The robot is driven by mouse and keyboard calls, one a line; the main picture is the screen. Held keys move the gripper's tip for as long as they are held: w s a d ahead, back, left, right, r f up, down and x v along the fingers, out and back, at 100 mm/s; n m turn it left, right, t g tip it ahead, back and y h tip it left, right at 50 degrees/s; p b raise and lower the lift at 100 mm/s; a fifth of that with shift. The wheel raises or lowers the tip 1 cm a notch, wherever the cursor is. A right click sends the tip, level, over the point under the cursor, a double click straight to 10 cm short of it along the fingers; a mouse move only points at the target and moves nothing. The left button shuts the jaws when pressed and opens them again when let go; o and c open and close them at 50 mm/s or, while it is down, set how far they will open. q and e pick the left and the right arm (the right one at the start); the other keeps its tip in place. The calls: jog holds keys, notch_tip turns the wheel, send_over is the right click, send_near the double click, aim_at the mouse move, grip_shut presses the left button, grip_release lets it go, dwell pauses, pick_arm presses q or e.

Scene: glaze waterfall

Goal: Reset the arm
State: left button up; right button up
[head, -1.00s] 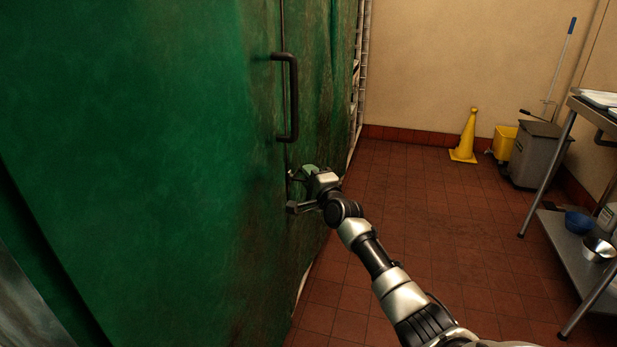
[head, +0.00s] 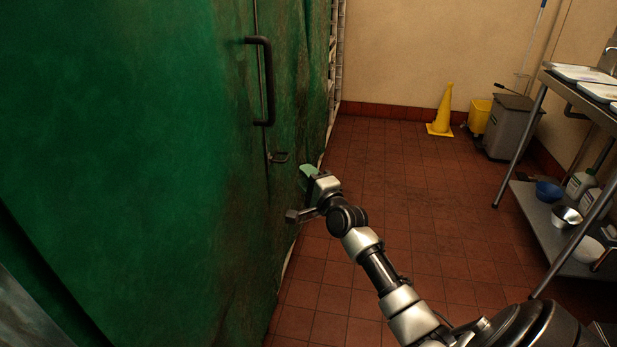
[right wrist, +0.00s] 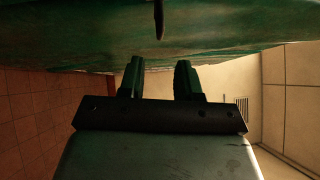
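My right arm reaches in from the lower right in the head view. My left gripper is not in view.
A yellow cone (head: 441,112), a yellow bucket (head: 479,116) and a grey bin (head: 511,127) stand by the back wall. A metal table (head: 550,80) is at right. The tiled floor (head: 400,190) between is clear.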

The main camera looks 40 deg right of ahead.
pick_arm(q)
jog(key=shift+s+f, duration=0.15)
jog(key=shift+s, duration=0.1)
pick_arm(e)
jog(key=shift+s, duration=0.55)
jog(key=shift+w, duration=0.1)
